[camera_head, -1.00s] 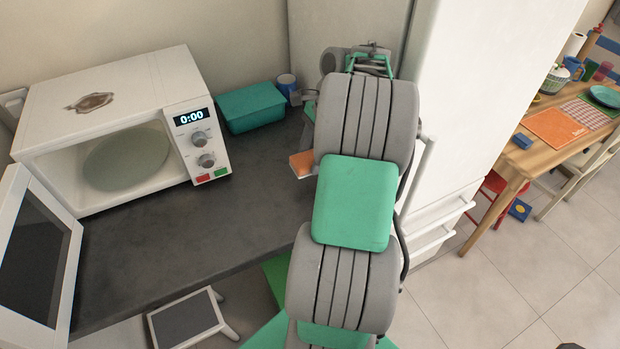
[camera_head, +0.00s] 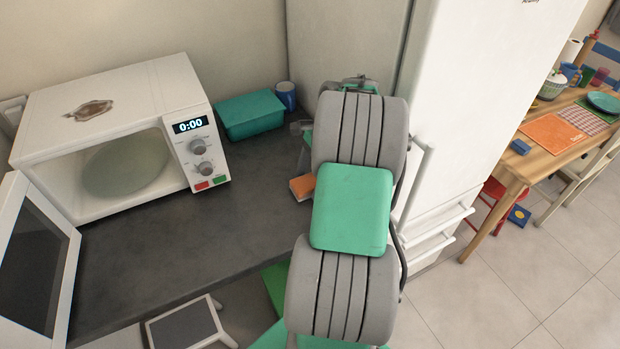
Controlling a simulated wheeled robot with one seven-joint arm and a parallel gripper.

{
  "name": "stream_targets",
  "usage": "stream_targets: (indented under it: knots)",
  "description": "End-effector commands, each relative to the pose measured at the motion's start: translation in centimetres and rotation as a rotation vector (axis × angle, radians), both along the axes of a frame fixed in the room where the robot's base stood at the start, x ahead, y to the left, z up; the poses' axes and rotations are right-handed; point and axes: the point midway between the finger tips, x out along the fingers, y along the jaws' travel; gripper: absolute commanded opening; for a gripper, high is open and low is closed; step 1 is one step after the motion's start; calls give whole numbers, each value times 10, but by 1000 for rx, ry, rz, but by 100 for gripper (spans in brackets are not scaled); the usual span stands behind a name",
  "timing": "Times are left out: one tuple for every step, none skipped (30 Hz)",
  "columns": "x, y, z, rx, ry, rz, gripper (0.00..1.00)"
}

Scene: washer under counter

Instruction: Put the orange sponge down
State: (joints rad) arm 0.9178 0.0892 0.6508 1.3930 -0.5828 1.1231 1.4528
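The orange sponge (camera_head: 302,187) shows just left of my arm, low over or on the dark counter (camera_head: 190,240). Its right part is hidden behind my arm, and I cannot tell whether it touches the counter. My gripper (camera_head: 304,155) is mostly hidden behind my arm links. Only a grey part of it shows, just above the sponge in the picture. Its fingertips and any grip on the sponge are out of sight.
A white microwave (camera_head: 110,100) stands on the left with its door (camera_head: 35,260) open. A teal container (camera_head: 250,115) and a blue mug (camera_head: 286,95) stand at the back. The white fridge (camera_head: 460,100) is close on the right. The counter between microwave and sponge is clear.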

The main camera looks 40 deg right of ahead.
Motion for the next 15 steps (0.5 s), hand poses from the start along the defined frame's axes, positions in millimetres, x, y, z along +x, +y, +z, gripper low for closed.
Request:
stream_targets:
  knots:
    - [0,0,0,0,0,0,77]
    - [0,0,0,0,0,0,77]
    - [0,0,0,0,0,0,77]
    - [0,0,0,0,0,0,77]
    - [0,0,0,0,0,0,77]
    - [0,0,0,0,0,0,77]
    - [0,0,0,0,0,0,77]
    - [0,0,-1,0,-1,1,77]
    - [0,0,-2,0,-1,1,77]
    - [0,0,-3,0,-1,2,77]
    - [0,0,-4,0,-1,2,77]
    - [0,0,-5,-1,-1,1,77]
    - [0,0,-7,-1,-1,1,77]
    - [0,-1,7,-1,-1,1,77]
    - [-1,-2,16,0,0,0,77]
